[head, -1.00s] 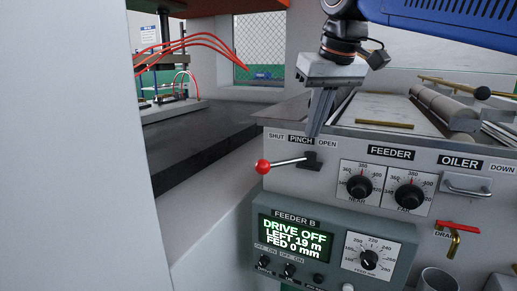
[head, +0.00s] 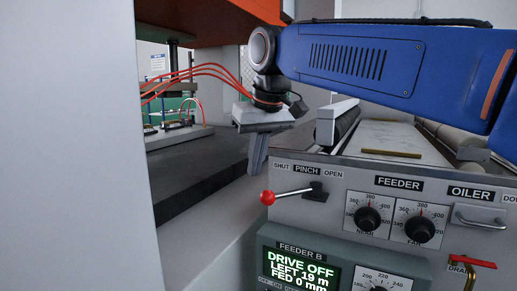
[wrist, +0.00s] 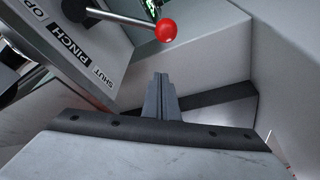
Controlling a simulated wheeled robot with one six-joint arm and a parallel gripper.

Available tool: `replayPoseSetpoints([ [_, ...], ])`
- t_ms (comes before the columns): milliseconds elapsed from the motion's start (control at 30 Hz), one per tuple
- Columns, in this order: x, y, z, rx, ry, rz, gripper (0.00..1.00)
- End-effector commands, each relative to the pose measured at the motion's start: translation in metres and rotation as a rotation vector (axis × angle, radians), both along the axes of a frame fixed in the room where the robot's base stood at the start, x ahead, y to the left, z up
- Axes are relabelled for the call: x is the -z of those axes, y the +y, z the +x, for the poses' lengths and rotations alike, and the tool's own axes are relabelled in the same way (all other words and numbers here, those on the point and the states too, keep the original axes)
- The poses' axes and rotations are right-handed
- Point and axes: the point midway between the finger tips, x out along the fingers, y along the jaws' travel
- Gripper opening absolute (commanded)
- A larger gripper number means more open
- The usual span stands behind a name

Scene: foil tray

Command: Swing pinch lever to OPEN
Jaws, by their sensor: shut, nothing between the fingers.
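The pinch lever (head: 292,194) is a thin metal rod with a red ball knob (head: 267,198), fixed to a dark pivot block (head: 317,190) on the grey panel. It points left, toward the SHUT side of the SHUT–PINCH–OPEN label (head: 306,170). In the wrist view the red knob (wrist: 166,30) is ahead and slightly right of centre, with the label (wrist: 69,55) to the left. My gripper (head: 255,170) is shut and empty, pointing down, just above and left of the knob in the head view. I see no contact with the lever.
The FEEDER dials (head: 368,218) and the OILER handle (head: 481,217) are right of the lever. The Feeder B display (head: 298,272) sits below, reading DRIVE OFF. A pale wall (head: 215,230) and a dark press bed (head: 200,165) lie to the left.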

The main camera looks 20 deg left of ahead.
Motion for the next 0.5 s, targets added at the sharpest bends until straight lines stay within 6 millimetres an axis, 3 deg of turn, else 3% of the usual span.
replayPoseSetpoints([
  [133, 0.025, 0.007, 0.006, 0.000, 0.001, -0.002, 0.00],
  [500, 0.031, -0.021, -0.016, 0.001, 0.000, 0.000, 0.00],
])
